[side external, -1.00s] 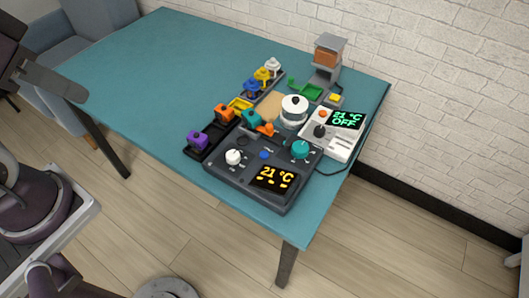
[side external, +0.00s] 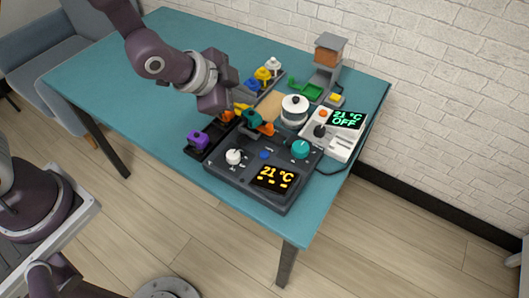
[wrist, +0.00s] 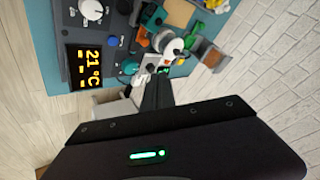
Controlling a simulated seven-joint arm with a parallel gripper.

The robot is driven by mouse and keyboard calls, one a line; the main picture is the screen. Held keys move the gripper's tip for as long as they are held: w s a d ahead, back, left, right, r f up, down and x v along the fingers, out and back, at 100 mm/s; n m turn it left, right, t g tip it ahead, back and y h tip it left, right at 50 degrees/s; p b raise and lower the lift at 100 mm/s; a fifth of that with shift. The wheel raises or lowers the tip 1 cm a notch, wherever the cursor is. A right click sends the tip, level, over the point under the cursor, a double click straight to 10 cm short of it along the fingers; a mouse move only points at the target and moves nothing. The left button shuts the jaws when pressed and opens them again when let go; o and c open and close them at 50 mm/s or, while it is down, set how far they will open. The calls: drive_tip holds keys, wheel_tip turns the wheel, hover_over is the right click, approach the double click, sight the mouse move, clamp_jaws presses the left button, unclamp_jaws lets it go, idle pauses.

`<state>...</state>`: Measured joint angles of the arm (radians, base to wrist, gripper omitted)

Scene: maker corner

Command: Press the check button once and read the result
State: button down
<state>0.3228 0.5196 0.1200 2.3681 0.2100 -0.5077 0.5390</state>
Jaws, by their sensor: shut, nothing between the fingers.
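A dark control box (side external: 225,180) sits near the table's front corner. It carries a white knob (side external: 234,157), a blue button (side external: 264,154), a teal knob (side external: 300,149) and a display (side external: 275,177) reading "21 °C" in yellow with short marks below. No label shows which button is the check button. The blue button also shows in the wrist view (wrist: 113,40). My gripper (side external: 238,110) is shut and empty, above the coloured blocks behind the box. In the wrist view its dark fingers (wrist: 156,92) point up the picture, apart from the blue button. Whether they touch anything is unclear.
A white unit (side external: 339,142) with an orange button and a green "21 °C OFF" display stands right of the box. A white lidded pot (side external: 294,110), a purple block (side external: 198,140) and a tall stand (side external: 326,70) are close by. The table's left side (side external: 110,70) is clear.

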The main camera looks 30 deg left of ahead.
sight(261, 155)
drive_tip(key=d+f+m+h, duration=0.1)
drive_tip(key=d+f+m, duration=0.1)
drive_tip(key=f, duration=0.3)
drive_tip(key=shift+w+d+f, duration=0.15)
drive_tip(key=shift+d+f, duration=0.2)
drive_tip(key=shift+d, duration=0.35)
drive_tip(key=shift+f, duration=0.1)
drive_tip(key=shift+f, duration=4.3)
drive_tip(key=shift+f, duration=0.15)
drive_tip(key=shift+f, duration=0.25)
drive_tip(key=shift+f, duration=0.45)
drive_tip(key=shift+r, duration=0.85)
